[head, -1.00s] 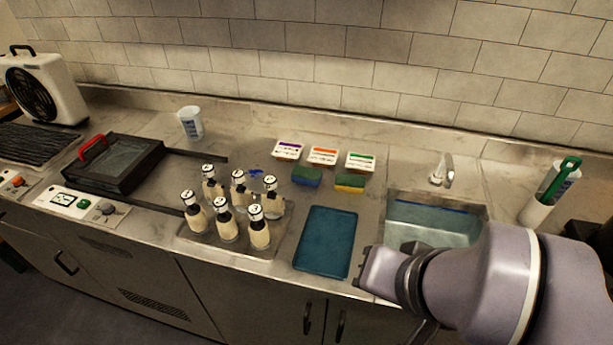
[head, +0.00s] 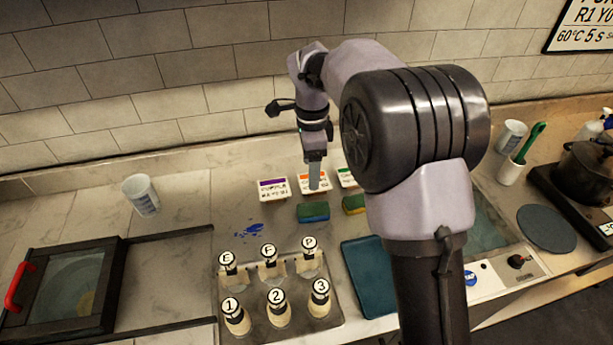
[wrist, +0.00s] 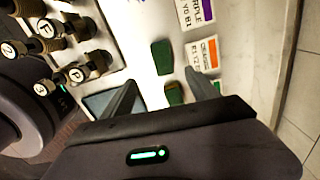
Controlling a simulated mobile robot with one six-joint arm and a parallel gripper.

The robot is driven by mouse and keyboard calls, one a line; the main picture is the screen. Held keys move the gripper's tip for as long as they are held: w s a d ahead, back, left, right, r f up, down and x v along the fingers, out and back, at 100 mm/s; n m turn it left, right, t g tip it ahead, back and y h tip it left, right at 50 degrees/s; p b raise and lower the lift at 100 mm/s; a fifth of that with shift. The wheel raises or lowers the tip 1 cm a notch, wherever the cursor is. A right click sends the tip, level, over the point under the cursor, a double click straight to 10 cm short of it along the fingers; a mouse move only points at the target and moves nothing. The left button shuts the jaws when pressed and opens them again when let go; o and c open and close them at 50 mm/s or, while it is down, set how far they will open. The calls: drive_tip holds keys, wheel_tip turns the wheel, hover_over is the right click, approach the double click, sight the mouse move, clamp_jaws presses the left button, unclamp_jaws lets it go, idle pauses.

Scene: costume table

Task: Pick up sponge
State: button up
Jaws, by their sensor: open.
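Two sponges lie on the counter. The blue-and-green sponge (head: 313,212) is on the left, and the yellow-and-green sponge (head: 354,204) is to its right, partly hidden by my arm. In the wrist view the first sponge (wrist: 162,57) shows dark green ahead of my fingers. The second sponge (wrist: 175,93) shows between the fingers, lower down. My gripper (head: 314,186) points down above the label cards, just behind the blue-and-green sponge in the head view. Its fingers stand apart in the wrist view (wrist: 160,78), with nothing held.
Purple (head: 273,190), orange (head: 313,182) and green (head: 346,177) label cards stand behind the sponges. Numbered and lettered bottles sit in a metal rack (head: 338,318) at the front. A blue tray (head: 362,268) lies in front of the sponges. A blue stain (head: 248,229) marks the counter.

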drive_tip(key=b, duration=0.4)
hover_over(314, 208)
drive_tip(key=s, duration=0.1)
wheel_tip(314, 208, down, 12)
drive_tip(key=shift+r, duration=0.1)
drive_tip(key=f, duration=0.1)
drive_tip(key=f+b, duration=0.1)
drive_tip(key=f, duration=0.1)
drive_tip(key=w+f+b, duration=0.1)
drive_tip(key=f, duration=0.1)
drive_tip(key=shift+f, duration=0.15)
drive_tip(key=shift+s, duration=0.1)
drive_tip(key=shift+c, duration=1.3)
drive_tip(key=c, duration=1.1)
drive_tip(key=shift+c, duration=0.2)
drive_tip(key=shift+r, duration=0.65)
drive_tip(key=r, duration=0.1)
drive_tip(key=r+p, duration=0.1)
drive_tip(key=shift+s+d+r, duration=0.2)
drive_tip(key=shift+s+r, duration=0.1)
drive_tip(key=shift+r, duration=0.1)
drive_tip(key=s+d, duration=0.3)
drive_tip(key=s, duration=0.1)
drive_tip(key=s+d+p, duration=0.1)
drive_tip(key=s+d, duration=0.2)
drive_tip(key=s, duration=0.1)
drive_tip(key=s+d+r+p, duration=0.1)
drive_tip(key=s+d, duration=0.2)
drive_tip(key=s, duration=0.1)
drive_tip(key=shift+s+d, duration=0.1)
